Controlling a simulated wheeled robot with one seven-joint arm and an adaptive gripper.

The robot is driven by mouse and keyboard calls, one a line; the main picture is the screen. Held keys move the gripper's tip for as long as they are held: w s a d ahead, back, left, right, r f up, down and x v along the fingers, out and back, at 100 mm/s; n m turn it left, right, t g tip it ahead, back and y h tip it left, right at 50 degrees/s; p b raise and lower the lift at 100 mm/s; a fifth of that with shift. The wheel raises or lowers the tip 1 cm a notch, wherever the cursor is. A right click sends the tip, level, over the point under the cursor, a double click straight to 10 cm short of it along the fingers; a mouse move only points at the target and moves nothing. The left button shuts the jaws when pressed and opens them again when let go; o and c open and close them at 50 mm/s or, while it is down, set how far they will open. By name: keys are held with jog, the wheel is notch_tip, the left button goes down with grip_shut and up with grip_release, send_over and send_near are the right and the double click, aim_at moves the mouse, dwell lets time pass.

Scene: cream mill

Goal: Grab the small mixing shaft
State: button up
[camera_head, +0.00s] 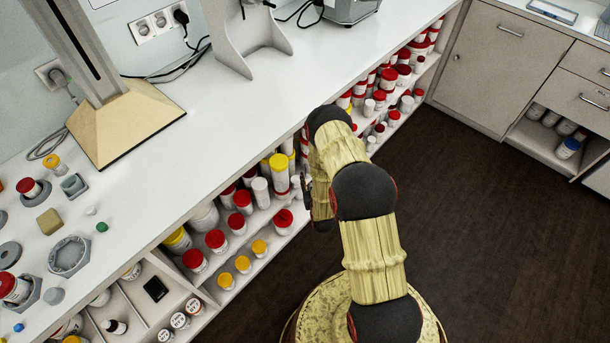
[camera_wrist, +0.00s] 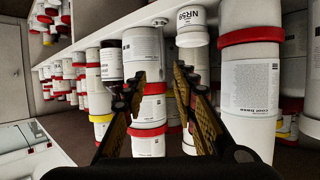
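White containers with red bands show beyond the fingers, and I see nothing clearly held. In the head view my gripper is mostly hidden behind my arm, close to the shelf front under the counter. A pale stand (camera_head: 245,40) is on the counter at the top, cut off by the frame edge.
The white counter (camera_head: 210,125) has a beige-based column stand (camera_head: 125,125) and small loose parts at the left. Shelves below hold many jars, such as a yellow-lidded one (camera_head: 280,175). Dark floor (camera_head: 480,220) is clear at the right, before closed cabinets (camera_head: 500,65).

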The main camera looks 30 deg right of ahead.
aim_at(305, 169)
jog(key=b+x, duration=0.2)
jog(key=x, duration=0.5)
jog(key=shift+a+r+b, duration=0.1)
jog(key=shift+a+b, duration=0.05)
jog(key=shift+b, duration=0.25)
jog(key=shift+c, duration=0.5)
grip_shut()
